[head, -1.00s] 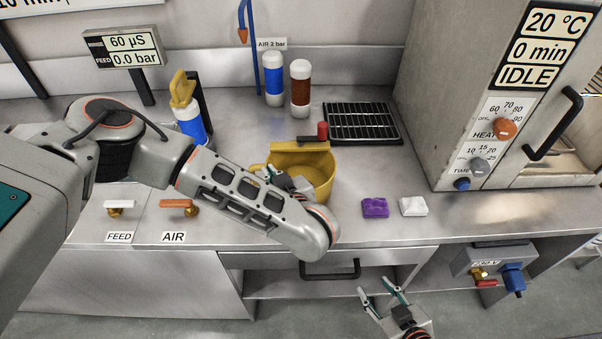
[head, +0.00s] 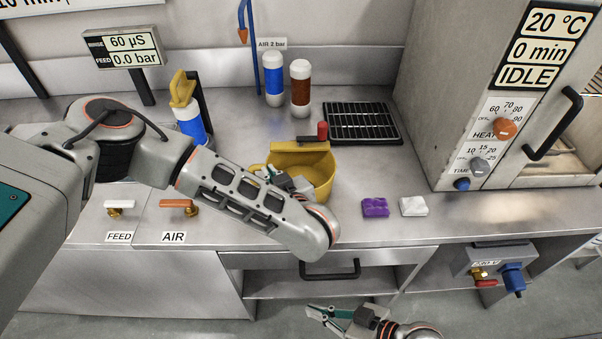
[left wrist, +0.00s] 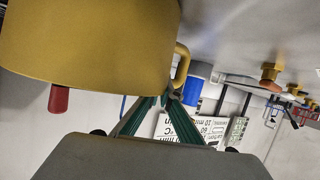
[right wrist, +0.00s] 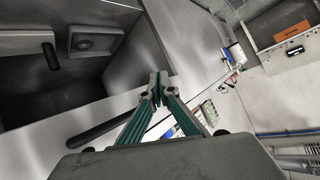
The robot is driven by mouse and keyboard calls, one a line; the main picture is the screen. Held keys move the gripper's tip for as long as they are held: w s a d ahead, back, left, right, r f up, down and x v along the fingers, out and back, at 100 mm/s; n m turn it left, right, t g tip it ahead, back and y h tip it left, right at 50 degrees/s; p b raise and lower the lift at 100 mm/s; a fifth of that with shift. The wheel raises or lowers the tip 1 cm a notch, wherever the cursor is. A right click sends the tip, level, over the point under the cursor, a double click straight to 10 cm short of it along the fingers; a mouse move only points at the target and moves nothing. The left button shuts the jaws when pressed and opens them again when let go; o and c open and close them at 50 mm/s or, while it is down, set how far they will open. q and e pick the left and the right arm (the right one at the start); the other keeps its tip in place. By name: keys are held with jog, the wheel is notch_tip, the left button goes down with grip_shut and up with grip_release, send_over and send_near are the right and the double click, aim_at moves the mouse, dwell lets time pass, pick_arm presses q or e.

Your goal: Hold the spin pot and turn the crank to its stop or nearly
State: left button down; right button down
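The yellow spin pot (head: 318,160) stands on the steel bench. Its crank, a dark arm with a red knob (head: 322,130), is at the pot's back rim; the knob also shows in the left wrist view (left wrist: 59,99). My left gripper (left wrist: 170,96) is shut on the pot's yellow side handle (left wrist: 184,65); in the head view my arm partly hides this spot. My right gripper (head: 312,311) is low in front of the bench, well away from the crank. Its fingertips are together and empty in the right wrist view (right wrist: 158,84).
A purple block (head: 375,207) and a white block (head: 413,206) lie right of the pot. A black rack (head: 362,122) and two bottles stand behind. The oven (head: 450,100) is at the right. The bench front edge and a drawer handle (head: 330,270) lie above my right gripper.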

jog(key=w+d+r+n+t+y, duration=0.25)
jog(key=w+r+n, duration=0.35)
jog(key=w+r, duration=0.65)
jog(key=w+d+r+n+t+h, duration=0.1)
jog(key=w+d+r+t, duration=0.1)
jog(key=w+d+r, duration=0.5)
jog(key=w+d+r+t+h, duration=0.1)
jog(key=w+d+r+t, duration=0.1)
jog(key=w+d+r, duration=0.45)
jog(key=w+a+r+m+g+h, duration=0.15)
jog(key=w+a+m+g, duration=0.4)
jog(key=w+a, duration=0.6)
jog(key=w+d+r+m+g+h, duration=0.1)
jog(key=w+d+r+m+h, duration=0.15)
jog(key=r, duration=0.35)
jog(key=w+d+r+m+g+h, duration=0.1)
jog(key=w+r+m+h, duration=0.25)
jog(key=r, duration=0.25)
jog(key=s+a+f+n+g+h, duration=0.2)
jog(key=s+a+f, duration=0.2)
jog(key=s+a, duration=0.25)
notch_tip(320, 180, down, 8)
jog(key=shift+w, duration=0.45)
